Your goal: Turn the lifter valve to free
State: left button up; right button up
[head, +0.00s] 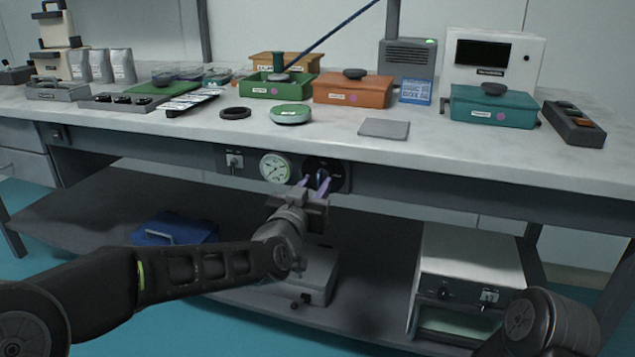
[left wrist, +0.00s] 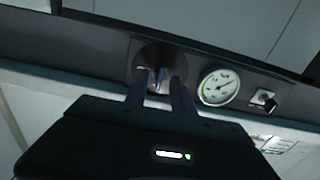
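The lifter valve (head: 337,176) is a round dark dial on the table's front rail, right of a white pressure gauge (head: 275,167). My left gripper (head: 314,183) is at the valve, its two fingers pointing at the dial. In the left wrist view the fingers (left wrist: 160,82) stand apart on either side of the valve's middle, with the knob (left wrist: 158,84) partly visible between them. I cannot tell whether they touch it. The gauge (left wrist: 219,86) shows beside the valve there. The valve's labels are too small to read. My right gripper is not in view.
A small switch plate (head: 234,160) sits left of the gauge. The tabletop (head: 420,150) above holds boxes, a grey plate (head: 384,128) and a green disc (head: 290,114). Below, the lower shelf carries a blue case (head: 176,231) and a white cabinet (head: 470,265).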

pick_arm(q)
jog(key=v, duration=0.6)
jog(key=shift+p, duration=0.35)
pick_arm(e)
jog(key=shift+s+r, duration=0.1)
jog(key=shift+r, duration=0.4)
pick_arm(q)
jog(key=shift+f, duration=0.1)
